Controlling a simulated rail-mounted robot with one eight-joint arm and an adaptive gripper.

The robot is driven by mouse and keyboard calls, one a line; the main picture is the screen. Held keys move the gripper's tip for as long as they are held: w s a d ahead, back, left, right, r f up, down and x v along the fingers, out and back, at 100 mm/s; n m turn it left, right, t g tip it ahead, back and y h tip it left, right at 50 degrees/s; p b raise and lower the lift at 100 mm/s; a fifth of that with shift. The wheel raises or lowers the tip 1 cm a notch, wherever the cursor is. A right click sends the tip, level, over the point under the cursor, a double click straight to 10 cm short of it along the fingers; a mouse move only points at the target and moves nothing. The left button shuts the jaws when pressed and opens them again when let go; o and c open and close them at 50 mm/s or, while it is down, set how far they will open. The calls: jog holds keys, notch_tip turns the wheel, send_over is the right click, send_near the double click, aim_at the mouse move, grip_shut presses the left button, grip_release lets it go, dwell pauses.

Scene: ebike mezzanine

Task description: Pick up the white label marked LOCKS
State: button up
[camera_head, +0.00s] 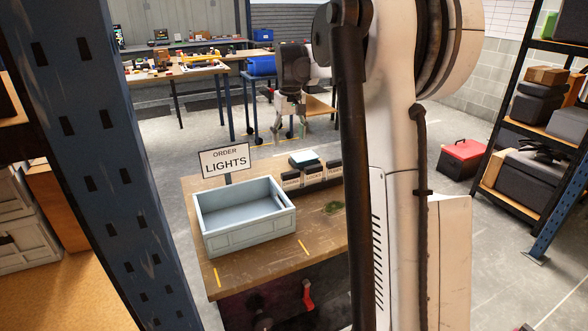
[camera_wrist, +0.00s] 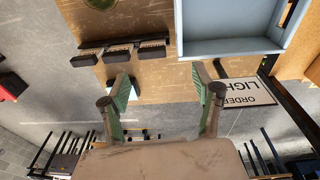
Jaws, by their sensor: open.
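Several small dark blocks with pale label faces stand in a row on the wooden table (camera_head: 230,275), behind the crate. The middle pale label (camera_head: 314,177) seems to read LOCKS, though the print is small. The row also shows in the wrist view, where the middle block (camera_wrist: 118,53) has no readable print. My gripper (camera_wrist: 160,80) is open, its two green-grey fingers apart with nothing between them. In the head view my gripper (camera_head: 290,122) hangs behind and above the row, apart from the labels.
A pale blue crate (camera_head: 247,240) stands on the table left of the labels. An ORDER LIGHTS sign (camera_head: 225,160) rises behind it. A small pale-blue-topped block (camera_head: 303,158) sits by the labels. A red toolbox (camera_head: 462,158) is on the floor at right.

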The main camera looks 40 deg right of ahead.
jog(key=g+p, duration=0.1)
jog(key=p, duration=0.1)
send_over(314, 166)
notch_tip(314, 166, down, 6)
jog(key=shift+y, duration=0.3)
notch_tip(314, 166, down, 14)
jog(key=shift+a+f+p, duration=0.1)
jog(key=shift+p, duration=0.6)
jog(key=c, duration=0.8)
jog(key=shift+r, duration=0.2)
